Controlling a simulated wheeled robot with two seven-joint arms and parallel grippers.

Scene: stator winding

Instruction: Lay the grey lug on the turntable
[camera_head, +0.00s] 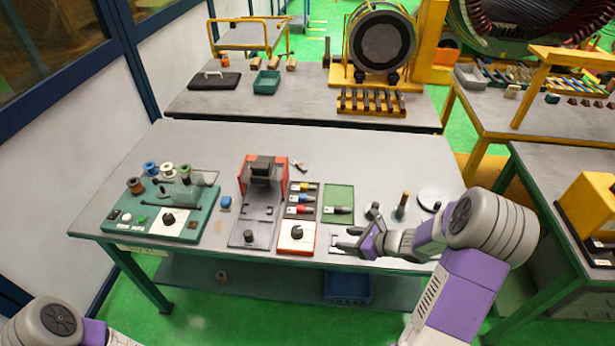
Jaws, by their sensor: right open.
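The grey lug (342,209) appears to be the small pale and grey piece lying on the green tray (338,194), in the middle right of the table. The turntable (428,194) appears to be the round grey disc at the table's right, partly hidden by my right arm. A small dark piece shows at its edge. My right gripper (348,239) is open and empty near the table's front edge, in front of the green tray and apart from the lug. My left arm shows only at the bottom left; its gripper is out of view.
A dark rack (302,212) with yellow, red and blue pieces stands left of the green tray. An upright peg (401,207) stands between tray and turntable. A green winding unit (168,222) fills the left. The table's back strip is clear.

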